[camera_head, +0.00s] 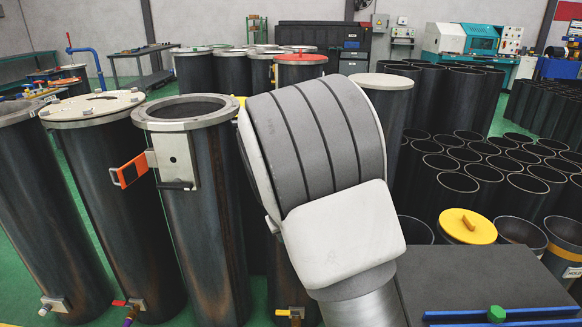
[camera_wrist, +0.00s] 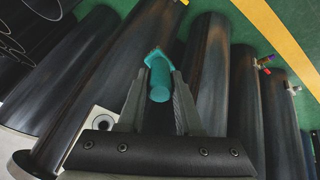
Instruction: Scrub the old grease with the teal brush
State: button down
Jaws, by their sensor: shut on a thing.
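The teal brush (camera_wrist: 160,78) is between the two fingers of my gripper (camera_wrist: 160,84) in the wrist view. My gripper is shut on its rounded handle, and the wider teal end points away from the palm. Dark flanged cylinders lie beyond the brush; I cannot tell if it touches one. In the head view my arm covers the middle, and the gripper and brush are hidden behind it. An open-topped cylinder (camera_head: 203,215) with a grey flange (camera_head: 150,116) stands just left of my arm. I cannot make out the old grease in either view.
An orange-handled piece (camera_head: 130,170) sticks out beside a metal plate (camera_head: 176,158) on the open cylinder. A lidded cylinder (camera_head: 110,190) stands to its left. Open tubes (camera_head: 470,185) crowd the right. A dark surface (camera_head: 475,280) with blue rails lies front right.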

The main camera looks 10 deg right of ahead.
jog(key=w+r+t+b, duration=0.1)
jog(key=w+r+t, duration=0.1)
jog(key=w+t, duration=0.1)
jog(key=w+r+n+t+b, duration=0.1)
jog(key=w+r, duration=0.1)
jog(key=shift+a+t+b, duration=0.15)
jog(key=shift+t+b, duration=0.15)
jog(key=w+d+r+m+t+h+b, duration=0.1)
jog(key=w+r+t+b, duration=0.15)
jog(key=r, duration=0.35)
jog(key=w+d+r+t+h+b, duration=0.1)
jog(key=d+r+t+b, duration=0.1)
jog(key=r+t+b, duration=0.3)
jog(key=shift+g, duration=0.45)
jog(key=shift+w+d+r+p, duration=0.2)
jog(key=shift+w+p, duration=0.25)
jog(key=shift+w, duration=0.5)
jog(key=shift+w+d+r+p, duration=0.15)
jog(key=shift+w+p, duration=0.35)
jog(key=shift+w, duration=0.5)
jog(key=shift+w+d+r+p, duration=0.15)
jog(key=shift+w+p, duration=0.3)
jog(key=shift+w, duration=0.5)
jog(key=shift+w+d, duration=0.1)
jog(key=shift+w, duration=0.85)
jog(key=shift+s+f, duration=0.1)
jog(key=shift+f, duration=1)
